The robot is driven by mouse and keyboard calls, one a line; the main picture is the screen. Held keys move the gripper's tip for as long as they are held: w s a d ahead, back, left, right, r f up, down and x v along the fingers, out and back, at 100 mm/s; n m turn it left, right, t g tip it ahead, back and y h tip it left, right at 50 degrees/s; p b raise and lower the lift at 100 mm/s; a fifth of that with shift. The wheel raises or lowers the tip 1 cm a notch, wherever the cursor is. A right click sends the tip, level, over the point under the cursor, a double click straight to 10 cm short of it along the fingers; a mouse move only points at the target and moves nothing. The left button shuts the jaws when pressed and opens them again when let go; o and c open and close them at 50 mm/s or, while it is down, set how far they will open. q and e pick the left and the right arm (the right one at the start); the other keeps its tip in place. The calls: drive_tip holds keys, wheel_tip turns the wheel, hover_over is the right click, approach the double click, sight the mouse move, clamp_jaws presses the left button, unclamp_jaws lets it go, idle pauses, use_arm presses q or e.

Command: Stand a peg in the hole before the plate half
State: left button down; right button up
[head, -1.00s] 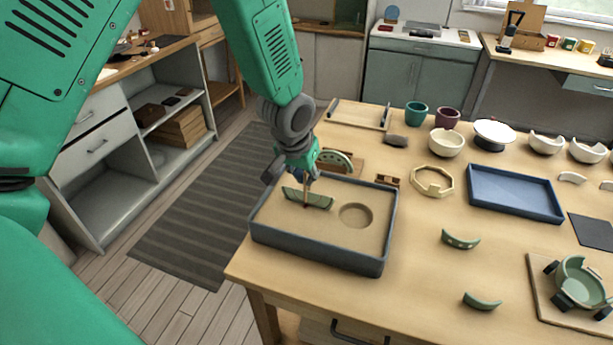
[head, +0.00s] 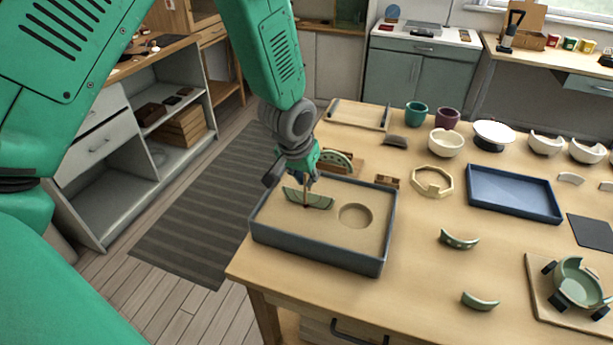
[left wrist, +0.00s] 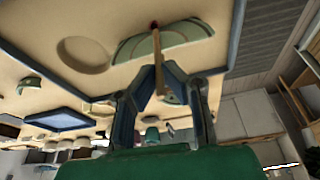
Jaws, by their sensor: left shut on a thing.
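A green plate half (head: 296,194) is in the sand of a grey-blue walled tray (head: 318,250). It also shows in the left wrist view (left wrist: 190,35), with paler bands. My left gripper (head: 306,178) is over the tray, shut on a thin wooden peg (left wrist: 158,62). The peg (head: 306,193) points down, and its dark red tip overlaps the plate half in both views. The hole is hidden, and I cannot tell whether the tip is in it. My left gripper's fingers (left wrist: 160,92) also show in the wrist view. My right gripper is not in view.
A round hollow (head: 356,215) lies in the sand right of the plate half. Behind the tray are a green half-round piece (head: 337,159) and a small wooden block (head: 387,181). Green shards (head: 459,240) lie to the right, near a blue tray (head: 513,194). Table front is clear.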

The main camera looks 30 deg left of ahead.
sight(305, 188)
use_arm(q)
drive_tip(key=shift+d+f, duration=0.1)
drive_tip(key=shift+f, duration=0.2)
idle(0.5)
idle(0.7)
drive_tip(key=shift+f+b, duration=0.4)
drive_tip(key=shift+f, duration=1.1)
idle(0.7)
drive_tip(key=shift+r, duration=0.2)
idle(0.4)
drive_tip(key=shift+r+p, duration=2.4)
drive_tip(key=shift+r, duration=0.1)
drive_tip(key=shift+f, duration=0.15)
drive_tip(key=shift+f+b, duration=0.35)
drive_tip(key=shift+f, duration=0.3)
drive_tip(key=shift+f, duration=0.1)
drive_tip(key=shift+f, duration=0.3)
